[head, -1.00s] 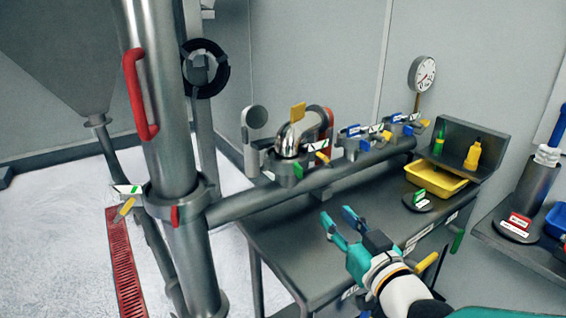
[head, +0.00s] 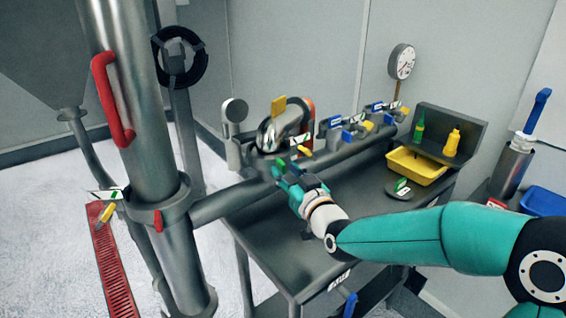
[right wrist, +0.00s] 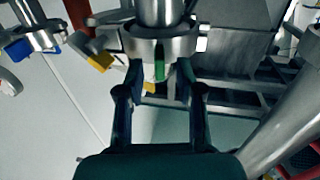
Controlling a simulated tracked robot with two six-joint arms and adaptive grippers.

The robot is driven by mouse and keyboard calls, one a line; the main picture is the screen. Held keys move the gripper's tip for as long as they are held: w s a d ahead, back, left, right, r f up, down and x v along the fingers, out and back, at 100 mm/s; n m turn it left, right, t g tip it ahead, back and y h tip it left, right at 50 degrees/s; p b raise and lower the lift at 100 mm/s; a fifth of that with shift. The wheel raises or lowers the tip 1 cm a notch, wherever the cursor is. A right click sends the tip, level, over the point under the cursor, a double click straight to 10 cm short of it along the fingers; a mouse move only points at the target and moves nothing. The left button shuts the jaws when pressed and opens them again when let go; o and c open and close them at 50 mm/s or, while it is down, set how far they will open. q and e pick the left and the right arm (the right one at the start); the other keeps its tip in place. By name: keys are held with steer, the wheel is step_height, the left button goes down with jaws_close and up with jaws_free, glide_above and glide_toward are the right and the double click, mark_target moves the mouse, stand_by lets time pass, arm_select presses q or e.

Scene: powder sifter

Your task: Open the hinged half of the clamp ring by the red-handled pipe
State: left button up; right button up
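The thick vertical pipe (head: 130,95) with the red handle (head: 111,98) stands at the left in the head view. A grey clamp ring (head: 176,205) encircles it, with a red tab (head: 158,222) in front and a yellow lever (head: 104,214) at its left; it looks closed. My right gripper (head: 284,172) is at the ring below the chrome elbow (head: 275,133), to the right of that pipe. In the right wrist view, my right gripper (right wrist: 161,76) has its fingers apart on either side of a green tab (right wrist: 160,70) on a ring (right wrist: 140,46); contact is unclear. My left gripper is out of view.
A horizontal pipe (head: 232,202) runs from the vertical pipe over the grey table (head: 270,255). More blue-tabbed clamps (head: 350,128) stand along it. A yellow tray (head: 418,168) is at the table's back right. The floor at left is open around a red grate (head: 112,270).

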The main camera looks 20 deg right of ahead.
mark_target(289, 154)
steer(key=shift+w+a, duration=0.2)
steer(key=shift+w, duration=1.2)
steer(key=shift+s+r, duration=0.1)
jaws_close()
